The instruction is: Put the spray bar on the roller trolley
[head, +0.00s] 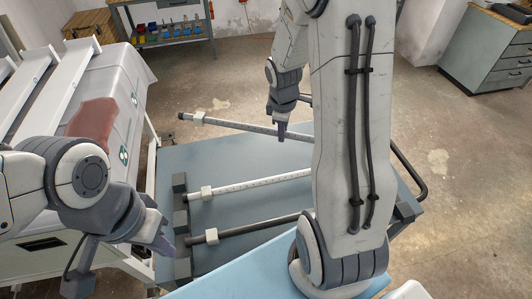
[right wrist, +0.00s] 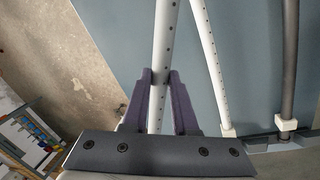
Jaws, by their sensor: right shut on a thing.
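My right gripper (head: 281,132) is shut on a white perforated spray bar (head: 240,126), whose dark left end sticks out past the back edge of the blue-topped trolley (head: 215,158). In the right wrist view the fingers (right wrist: 160,92) sit on both sides of the tube (right wrist: 163,50). A second white perforated bar (head: 250,186) and a dark grey bar (head: 255,228) lie across the trolley, their left ends at dark supports. My right arm hides their right ends. My left gripper (head: 160,226) is empty beside the trolley's left edge, its fingers apart.
A white machine (head: 110,85) with pale bars stands close on the left. The trolley's dark handle (head: 410,175) is at the right. A light blue surface (head: 235,276) lies in front. Workbench and cabinet (head: 490,50) stand at the back, with open floor between.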

